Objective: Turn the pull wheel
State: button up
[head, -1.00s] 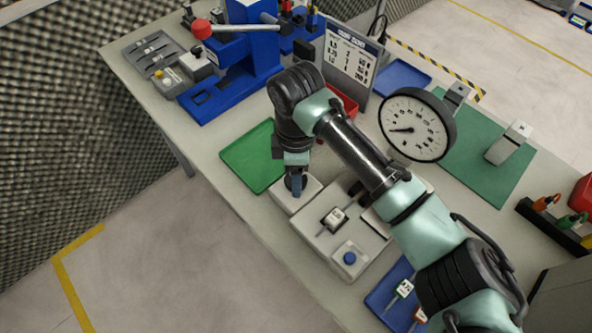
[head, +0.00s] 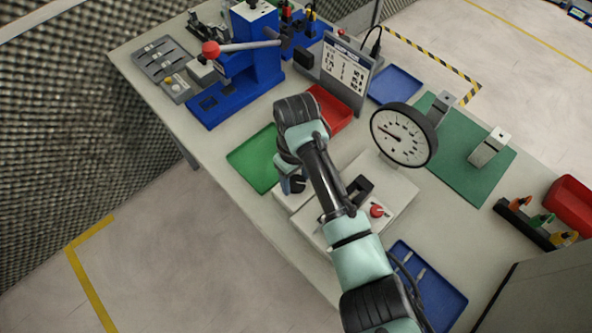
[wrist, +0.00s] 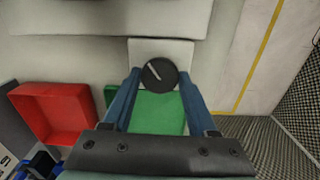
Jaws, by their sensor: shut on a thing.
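The pull wheel (wrist: 159,74) is a small dark round knob with a white line across its face, on a pale block (wrist: 150,50) in the wrist view. The line slants from upper left to lower right. My gripper (wrist: 159,79) has one blue finger on each side of the wheel and is shut on it. In the head view my gripper (head: 292,184) is low at the pale fixture beside the green tray, and I cannot make out the wheel there. A round dial gauge (head: 404,135) stands behind the fixture.
The green tray (head: 254,160) lies left of the gripper, a red tray (head: 329,108) behind it. A blue press (head: 247,68) stands at the back left. A red knob (head: 377,211) is right of my arm. A blue tray (head: 430,290) is at the front right.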

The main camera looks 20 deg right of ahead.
aim_at(296, 182)
jog(key=m+p, duration=0.2)
jog(key=m, duration=0.2)
jog(key=shift+a+r+m+p, duration=0.1)
jog(key=shift+r+m+p, duration=0.05)
jog(key=shift+m+p, duration=0.85)
jog(key=shift+m, duration=0.9)
jog(key=shift+w+m, duration=0.1)
jog(key=shift+m, duration=0.2)
jog(key=o, duration=1.4)
jog(key=shift+c, duration=0.2)
notch_tip(296, 182, up, 13)
